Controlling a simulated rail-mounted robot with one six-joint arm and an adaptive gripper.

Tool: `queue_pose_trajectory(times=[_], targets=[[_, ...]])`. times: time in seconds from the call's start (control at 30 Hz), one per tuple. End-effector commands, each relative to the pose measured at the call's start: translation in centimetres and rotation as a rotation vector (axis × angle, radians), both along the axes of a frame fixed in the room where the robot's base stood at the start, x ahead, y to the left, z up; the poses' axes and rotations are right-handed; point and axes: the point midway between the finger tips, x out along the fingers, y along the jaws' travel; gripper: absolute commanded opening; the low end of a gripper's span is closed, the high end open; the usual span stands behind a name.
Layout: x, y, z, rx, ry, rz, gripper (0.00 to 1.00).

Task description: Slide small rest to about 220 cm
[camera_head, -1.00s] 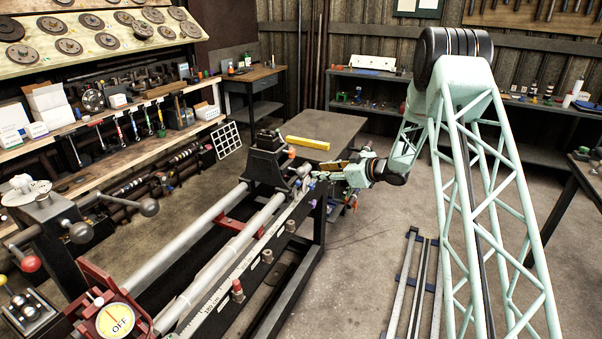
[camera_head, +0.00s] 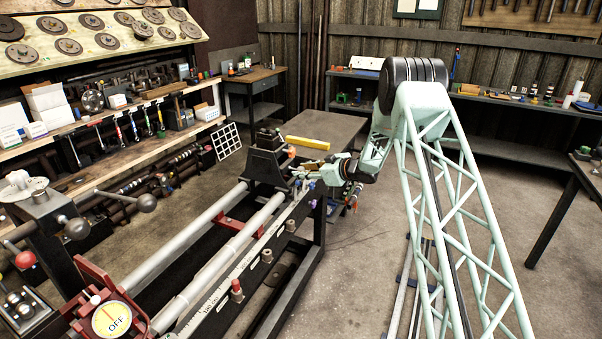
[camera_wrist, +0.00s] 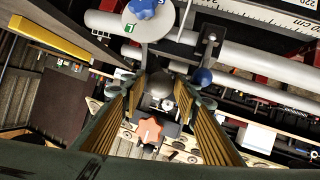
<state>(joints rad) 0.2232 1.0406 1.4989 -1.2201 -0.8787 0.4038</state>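The lathe's long rail carries a centimetre scale (camera_head: 222,293), and its 220 mark shows in the wrist view (camera_wrist: 306,4). A red support (camera_head: 236,222) sits between the lathe bars; I cannot tell whether it is the small rest. My gripper (camera_head: 303,173) is at the lathe's far end, beside the black end block (camera_head: 266,163). In the wrist view its gold-padded fingers (camera_wrist: 163,92) are apart, on either side of a grey rounded part (camera_wrist: 160,84). An orange star knob (camera_wrist: 149,130) shows between the fingers. Contact is unclear.
A blue ball lever (camera_wrist: 203,77) is close right of the fingers, and a grey disc with a blue knob (camera_wrist: 143,9) is above them. A table with a yellow bar (camera_head: 308,143) stands behind. Floor to the right is partly clear.

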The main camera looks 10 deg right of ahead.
Motion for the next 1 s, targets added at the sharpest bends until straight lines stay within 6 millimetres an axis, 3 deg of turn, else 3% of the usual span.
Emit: queue_pose_trajectory(times=[0.47, 0.77, 1.0], targets=[[0.65, 0.53, -0.23, 0.0, 0.0, 0.0, 0.29], [0.64, 0.53, -0.25, 0.0, 0.0, 0.0, 0.04], [0.38, 0.05, -0.29, 0.0, 0.0, -0.005, 0.04]])
